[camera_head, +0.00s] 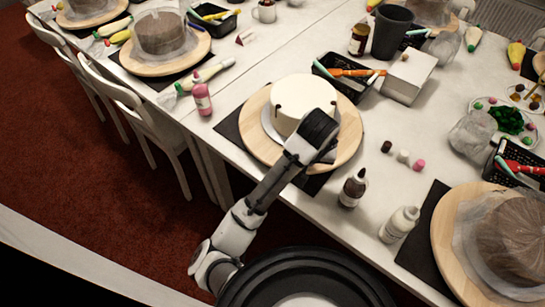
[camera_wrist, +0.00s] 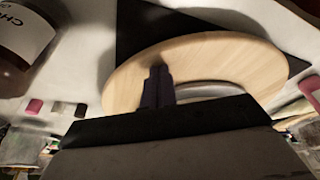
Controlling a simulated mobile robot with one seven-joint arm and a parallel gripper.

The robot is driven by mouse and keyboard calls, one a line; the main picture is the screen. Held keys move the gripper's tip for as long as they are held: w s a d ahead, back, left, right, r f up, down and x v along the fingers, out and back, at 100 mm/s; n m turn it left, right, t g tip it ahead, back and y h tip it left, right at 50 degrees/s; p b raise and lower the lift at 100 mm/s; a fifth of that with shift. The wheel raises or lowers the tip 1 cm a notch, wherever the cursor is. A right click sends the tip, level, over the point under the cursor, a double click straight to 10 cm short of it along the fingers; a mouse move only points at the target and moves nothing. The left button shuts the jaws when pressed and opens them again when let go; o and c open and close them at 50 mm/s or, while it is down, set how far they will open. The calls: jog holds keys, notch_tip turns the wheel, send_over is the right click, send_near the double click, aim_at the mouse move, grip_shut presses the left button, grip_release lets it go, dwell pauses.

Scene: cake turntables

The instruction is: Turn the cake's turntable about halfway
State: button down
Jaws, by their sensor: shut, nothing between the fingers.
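The white frosted cake (camera_head: 300,95) sits on a pale round board on the wooden turntable (camera_head: 256,143), which rests on a dark mat. My gripper (camera_head: 327,153) is at the near right side of the cake, over the turntable's rim area. In the head view my wrist hides its fingertips and part of the cake's near side. In the wrist view the shut fingers (camera_wrist: 157,80) stand against the turntable's wood (camera_wrist: 222,57), with nothing between them. I cannot tell whether the tips touch the wood. The dark mat (camera_wrist: 142,25) shows beyond the turntable.
A brown bottle (camera_head: 352,188) and a white bottle (camera_head: 399,224) stand right of the turntable. Small dark, white and pink pieces (camera_head: 403,156) lie nearby. A black basket (camera_head: 343,83) stands behind; a pink bottle (camera_head: 202,98) is left. Another wrapped cake (camera_head: 513,240) is right.

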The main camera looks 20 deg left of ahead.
jog(key=w+d, duration=0.1)
jog(key=w+d+p, duration=0.1)
jog(key=d, duration=0.1)
jog(key=w+d+p, duration=0.1)
jog(key=d, duration=0.1)
jog(key=shift+r, duration=0.1)
jog(key=shift+w+d, duration=0.2)
jog(key=shift+p, duration=0.3)
notch_tip(320, 180, up, 3)
jog(key=shift+f+p, duration=0.1)
jog(key=shift+p, duration=1.15)
jog(key=shift+f, duration=0.1)
